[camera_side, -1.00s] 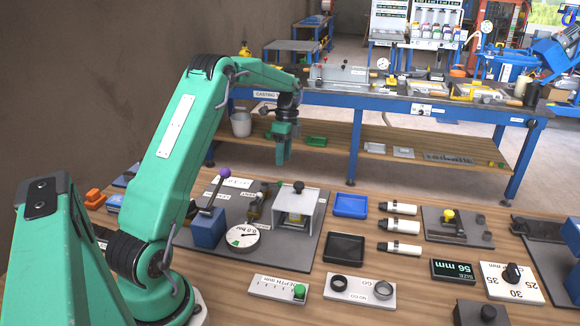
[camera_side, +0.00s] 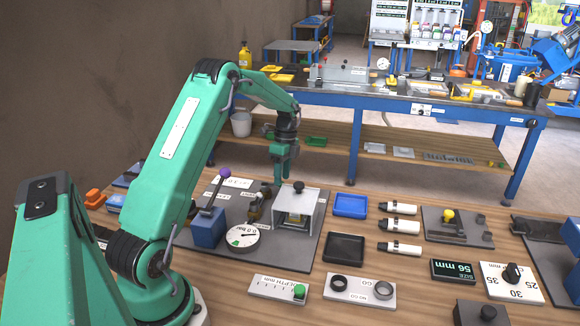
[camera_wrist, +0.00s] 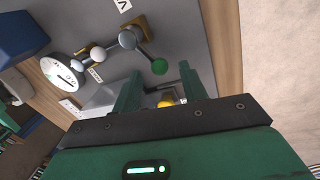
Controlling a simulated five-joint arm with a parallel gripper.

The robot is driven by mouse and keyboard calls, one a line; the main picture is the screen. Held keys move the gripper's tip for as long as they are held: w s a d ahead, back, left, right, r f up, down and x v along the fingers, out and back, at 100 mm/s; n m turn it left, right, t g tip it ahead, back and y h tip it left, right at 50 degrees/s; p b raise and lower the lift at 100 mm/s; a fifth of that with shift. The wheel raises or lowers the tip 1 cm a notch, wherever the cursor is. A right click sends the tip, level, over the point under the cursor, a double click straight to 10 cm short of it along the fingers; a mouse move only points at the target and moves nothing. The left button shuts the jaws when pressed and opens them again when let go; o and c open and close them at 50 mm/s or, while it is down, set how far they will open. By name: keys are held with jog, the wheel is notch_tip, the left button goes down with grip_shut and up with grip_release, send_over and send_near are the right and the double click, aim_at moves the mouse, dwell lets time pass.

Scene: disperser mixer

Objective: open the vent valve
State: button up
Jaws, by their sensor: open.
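A small valve with a brass-coloured base (camera_wrist: 139,27) is mounted on the grey panel. A thin lever runs from its grey hub (camera_wrist: 128,40) to a green ball knob (camera_wrist: 160,66). A cut-off label beginning with V (camera_wrist: 122,5) lies beside it, so it appears to be the vent valve. In the side view, brass fittings (camera_side: 257,207) show beside the gauge; the green knob cannot be made out there. My gripper (camera_side: 281,180) points down above the panel's back part, and its fingers are apart and empty. In the wrist view, the knob is just beyond the fingertips (camera_wrist: 158,78), apart from them.
A white pressure gauge (camera_side: 243,238) and a blue block with a purple-knobbed lever (camera_side: 225,174) stand left of the fittings. A blue tray (camera_side: 351,205) lies farther right.

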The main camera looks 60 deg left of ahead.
jog(key=shift+s+d+f, duration=0.1)
jog(key=shift+s+f, duration=0.05)
jog(key=shift+f, duration=0.6)
grip_shut()
jog(key=shift+a+n, duration=0.6)
jog(key=shift+n, duration=0.5)
jog(key=shift+a+n, duration=0.55)
jog(key=shift+n, duration=0.55)
grip_release()
jog(key=shift+w+r, duration=0.15)
jog(key=shift+w, duration=0.05)
notch_tip(320, 180, up, 8)
jog(key=w, duration=0.1)
jog(key=shift+a+f, duration=0.25)
jog(key=shift+a, duration=0.1)
